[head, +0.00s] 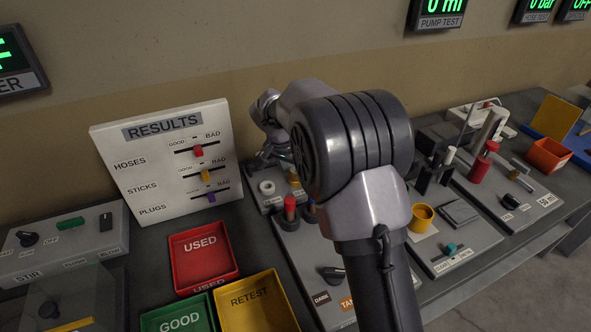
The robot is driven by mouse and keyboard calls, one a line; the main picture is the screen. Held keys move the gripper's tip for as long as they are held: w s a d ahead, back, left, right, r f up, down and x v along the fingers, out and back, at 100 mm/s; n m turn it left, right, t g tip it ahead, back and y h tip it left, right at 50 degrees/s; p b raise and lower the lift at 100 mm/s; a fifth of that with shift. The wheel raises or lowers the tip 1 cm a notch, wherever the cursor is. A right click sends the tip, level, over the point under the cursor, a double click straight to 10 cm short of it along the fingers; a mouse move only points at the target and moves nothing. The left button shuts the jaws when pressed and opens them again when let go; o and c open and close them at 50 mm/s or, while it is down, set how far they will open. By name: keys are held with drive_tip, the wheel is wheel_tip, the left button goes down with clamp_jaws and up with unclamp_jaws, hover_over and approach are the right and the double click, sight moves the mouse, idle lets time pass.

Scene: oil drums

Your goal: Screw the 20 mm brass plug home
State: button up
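My gripper (264,160) is small in the head view, behind my arm's large elbow joint. It points down over the back left part of a grey base plate (262,204). A small brass-coloured piece (294,179) shows on that plate beside my arm, just right of the gripper. I cannot tell whether it is the 20 mm plug. A white ring (266,187) lies on the plate in front of the gripper. The fingertips are too small and dark to tell whether they are open or hold anything. My arm hides the area to the right.
A results board (165,160) with sliders stands left of the gripper. Red USED (203,256), yellow RETEST (257,303) and green GOOD (180,318) trays lie in front. Red-topped posts (290,208) stand close by. More fixtures and an orange bin (548,155) fill the right side.

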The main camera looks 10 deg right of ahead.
drive_tip(key=s+a+r+y+p, duration=0.1)
drive_tip(key=s+a+r+p, duration=0.3)
drive_tip(key=r, duration=0.6)
drive_tip(key=s+d+r+p, duration=0.1)
drive_tip(key=s+r+p, duration=0.2)
drive_tip(key=s+r, duration=0.55)
drive_tip(key=s+r+n+t+y, duration=0.1)
drive_tip(key=s+n+t+y, duration=0.1)
drive_tip(key=s, duration=2.2)
drive_tip(key=shift+s+a+n+y, duration=0.35)
drive_tip(key=shift+n+y, duration=0.55)
